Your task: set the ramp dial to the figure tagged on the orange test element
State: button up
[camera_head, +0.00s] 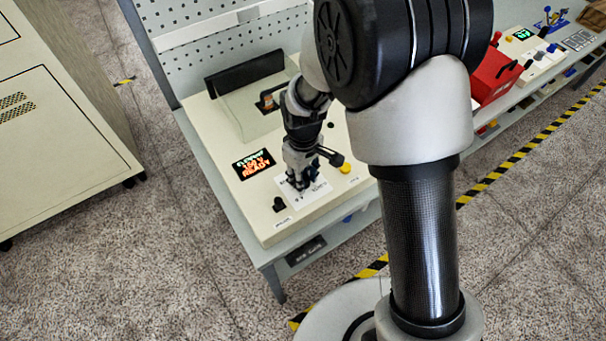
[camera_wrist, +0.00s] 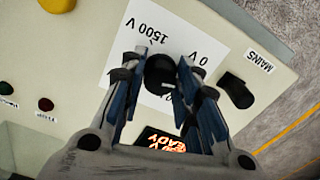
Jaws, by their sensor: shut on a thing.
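The ramp dial (camera_wrist: 158,74) is a round black knob on a white scale card (camera_wrist: 120,72) marked "0 V" and "1500 V" in the wrist view. My gripper (camera_wrist: 163,60) is shut on it, with one blue-padded finger on each side; it reaches down to the card in the head view (camera_head: 303,184). The fingers hide part of the scale, and I cannot tell where the dial points. The orange test element (camera_head: 268,100) is partly hidden behind my arm at the clear cover. I cannot read its tag.
A lit display (camera_head: 254,164) seems to read "150 V READY" below a blurred line. A black MAINS switch (camera_wrist: 237,90) sits beside the card. A yellow button (camera_head: 345,168) is near my gripper. A red box (camera_head: 492,77) stands further along the bench.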

jog(key=m, duration=0.6)
jog(key=shift+m+p, duration=0.3)
jog(key=m, duration=0.5)
dwell(0.4)
jog(key=o, duration=1.1)
notch_tip(320, 180, up, 12)
